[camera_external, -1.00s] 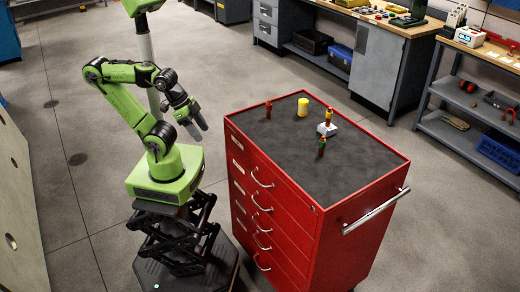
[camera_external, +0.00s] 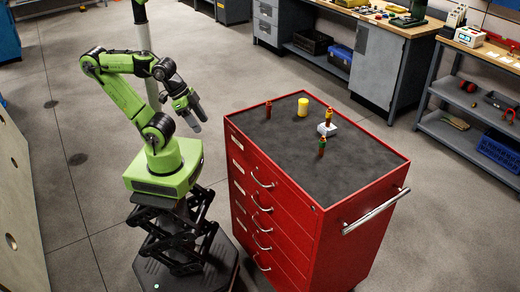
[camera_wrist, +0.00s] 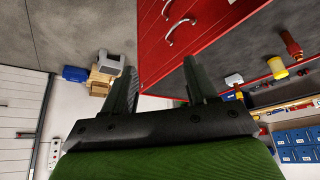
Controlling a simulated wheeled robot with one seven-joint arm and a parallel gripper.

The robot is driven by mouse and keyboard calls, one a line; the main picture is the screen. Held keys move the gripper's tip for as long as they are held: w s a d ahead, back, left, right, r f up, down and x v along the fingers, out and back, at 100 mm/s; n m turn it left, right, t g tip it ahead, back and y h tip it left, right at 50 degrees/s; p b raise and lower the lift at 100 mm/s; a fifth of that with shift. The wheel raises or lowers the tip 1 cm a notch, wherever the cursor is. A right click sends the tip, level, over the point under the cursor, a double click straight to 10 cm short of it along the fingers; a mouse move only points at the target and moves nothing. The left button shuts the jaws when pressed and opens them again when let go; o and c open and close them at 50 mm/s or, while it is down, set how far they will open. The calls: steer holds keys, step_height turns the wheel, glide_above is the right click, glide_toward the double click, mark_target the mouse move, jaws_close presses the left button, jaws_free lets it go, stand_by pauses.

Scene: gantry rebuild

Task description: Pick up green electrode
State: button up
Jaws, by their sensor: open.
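The green electrode (camera_external: 322,146) stands upright on the dark top of the red cabinet (camera_external: 290,165), nearest the front. My gripper (camera_external: 201,125) is open and empty, up and to the left of the cabinet, well apart from the electrode. In the wrist view my gripper's two fingers (camera_wrist: 160,68) are spread with nothing between them.
A red electrode (camera_external: 268,109), a yellow cylinder (camera_external: 303,107) and a white block (camera_external: 327,129) with an orange-yellow piece stand on the cabinet top. A handle bar (camera_external: 376,212) juts from the cabinet's right side. Workbenches (camera_external: 385,30) stand behind.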

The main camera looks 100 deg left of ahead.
stand_by(0.3)
steer(key=n+t+y, duration=0.5)
steer(key=n+y, duration=0.3)
glide_toward(320, 142)
steer(key=p+x, duration=0.2)
steer(key=x, duration=1)
steer(key=shift+s+f, duration=0.1)
steer(key=shift+s, duration=0.15)
steer(key=shift+c, duration=0.5)
jaws_close()
